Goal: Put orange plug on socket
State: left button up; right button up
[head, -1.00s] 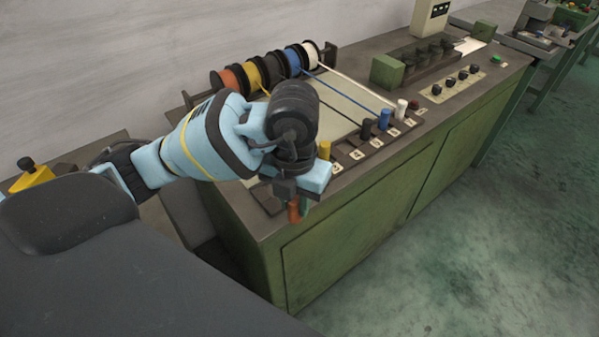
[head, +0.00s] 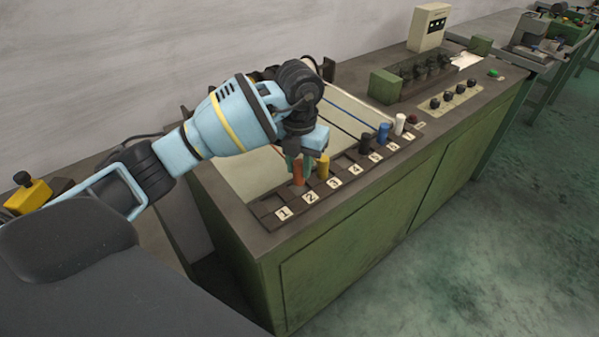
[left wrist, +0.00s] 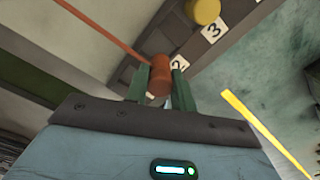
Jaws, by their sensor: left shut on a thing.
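The orange plug (head: 298,174) is held upright between the fingers of my left gripper (head: 301,158). It also shows in the left wrist view (left wrist: 159,76), between the two green fingers (left wrist: 160,88), with its orange cable (left wrist: 100,32) running to the upper left. The dark socket strip (head: 268,210) has numbered labels. The plug is over or at the strip near label 2 (head: 311,197), left of the yellow plug (head: 323,168) by label 3. I cannot tell whether its lower end touches the strip. My right gripper is not in view.
Black (head: 367,144), blue (head: 384,133) and white (head: 399,123) plugs stand farther right on the strip. Label 1 (head: 284,213) has no plug. A knob panel (head: 455,90) and a green block (head: 385,85) lie beyond. My arm hides most cable spools.

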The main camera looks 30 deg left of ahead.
aim_at(299, 174)
pick_arm(q)
jog(key=shift+w+a, duration=0.15)
jog(key=shift+w, duration=0.05)
jog(key=shift+w+a+f, duration=0.1)
jog(key=shift+w+f, duration=0.1)
jog(key=shift+f, duration=1.55)
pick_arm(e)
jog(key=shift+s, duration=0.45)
pick_arm(q)
jog(key=shift+f, duration=0.1)
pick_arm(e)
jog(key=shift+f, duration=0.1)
pick_arm(q)
jog(key=o, duration=1)
jog(key=shift+f, duration=0.1)
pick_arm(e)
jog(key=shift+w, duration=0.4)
